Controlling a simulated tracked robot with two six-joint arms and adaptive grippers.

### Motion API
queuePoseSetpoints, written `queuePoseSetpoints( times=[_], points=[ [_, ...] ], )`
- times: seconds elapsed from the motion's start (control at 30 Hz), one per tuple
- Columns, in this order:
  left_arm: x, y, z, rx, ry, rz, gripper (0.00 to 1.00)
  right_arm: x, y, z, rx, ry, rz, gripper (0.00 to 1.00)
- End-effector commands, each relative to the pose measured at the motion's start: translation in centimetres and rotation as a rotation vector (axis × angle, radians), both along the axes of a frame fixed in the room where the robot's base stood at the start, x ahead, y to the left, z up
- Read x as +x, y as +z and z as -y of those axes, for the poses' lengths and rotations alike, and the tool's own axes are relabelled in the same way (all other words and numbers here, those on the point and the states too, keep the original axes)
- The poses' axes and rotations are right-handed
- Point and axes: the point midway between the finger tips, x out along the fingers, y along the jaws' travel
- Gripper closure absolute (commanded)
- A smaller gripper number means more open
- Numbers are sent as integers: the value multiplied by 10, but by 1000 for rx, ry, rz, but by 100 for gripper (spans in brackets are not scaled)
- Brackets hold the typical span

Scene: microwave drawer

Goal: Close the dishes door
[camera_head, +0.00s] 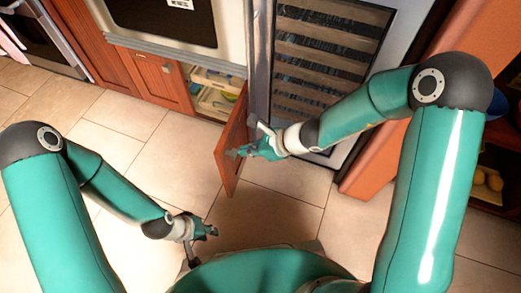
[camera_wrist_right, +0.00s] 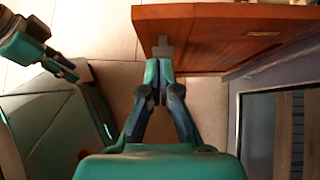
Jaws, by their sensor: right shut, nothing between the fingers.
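The brown wooden dishes door (camera_head: 232,143) stands open, swung out from the cabinet (camera_head: 218,92) below the oven. Its reddish-brown panel also fills the top right of the right wrist view (camera_wrist_right: 235,35). My right gripper (camera_head: 240,153) is shut and empty, beside the door. In the right wrist view its closed fingertips (camera_wrist_right: 159,65) are at the door's left end, just below a small grey handle (camera_wrist_right: 162,46); I cannot tell whether they touch it. My left gripper (camera_head: 208,231) hangs low over the floor, apart from the door; its finger opening is unclear.
Shelves with dishes (camera_head: 214,102) show inside the open cabinet. A glass-fronted wine cooler (camera_head: 325,60) stands right of the opening. A closed wooden door (camera_head: 160,76) is to the left. The tiled floor (camera_head: 130,112) left of the open door is clear.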

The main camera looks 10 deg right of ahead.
Motion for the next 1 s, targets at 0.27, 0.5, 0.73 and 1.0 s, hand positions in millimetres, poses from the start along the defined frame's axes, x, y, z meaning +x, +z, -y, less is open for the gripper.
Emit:
queuePoseSetpoints(
  times=[0.27,0.5,0.73,1.0],
  points=[
    [0,-5,0,0,0,0,69,16,-3,-34,0,1,2,100],
    [0,-5,0,0,0,0,69,18,-3,-40,-1,0,0,100],
    [0,-5,0,0,0,0,69,18,-3,-39,0,0,0,100],
    [0,-6,0,0,0,0,69,32,-4,-54,-2,-19,1,100]
  ],
)
